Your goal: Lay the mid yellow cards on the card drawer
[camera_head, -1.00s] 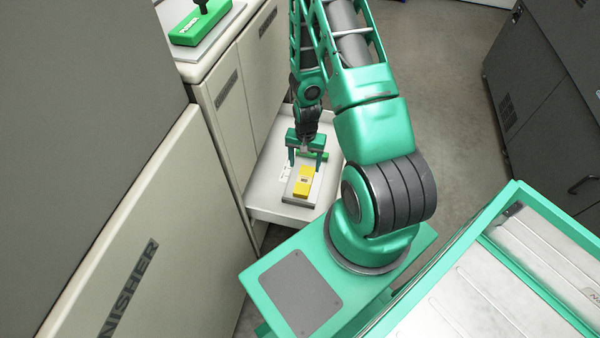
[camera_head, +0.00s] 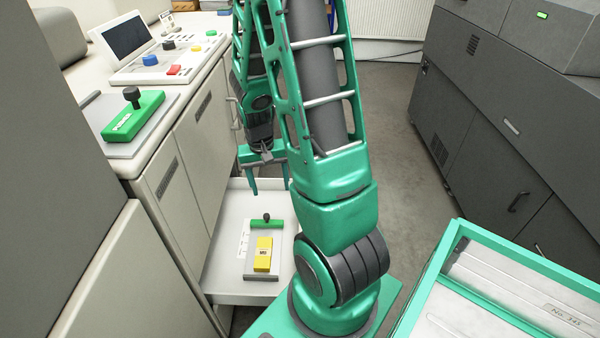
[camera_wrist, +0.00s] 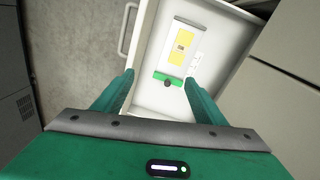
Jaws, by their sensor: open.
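The yellow cards (camera_head: 263,254) lie as a small stack with a printed label on a grey plate with a green bar, inside the open white drawer (camera_head: 226,284). They also show in the wrist view (camera_wrist: 181,48), near the top. My gripper (camera_head: 268,190) is open and empty, raised above the drawer's far part. In the wrist view its two fingers (camera_wrist: 158,84) are spread over the drawer, with the green bar just beyond them. The cards stand apart from the fingers.
A green block with a black knob (camera_head: 133,117) sits on a plate on the cabinet top at left. Beyond it is a control panel with coloured buttons (camera_head: 165,60). Dark machines (camera_head: 520,110) stand at right. A green-rimmed tray (camera_head: 450,250) is at front right. Open floor lies between.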

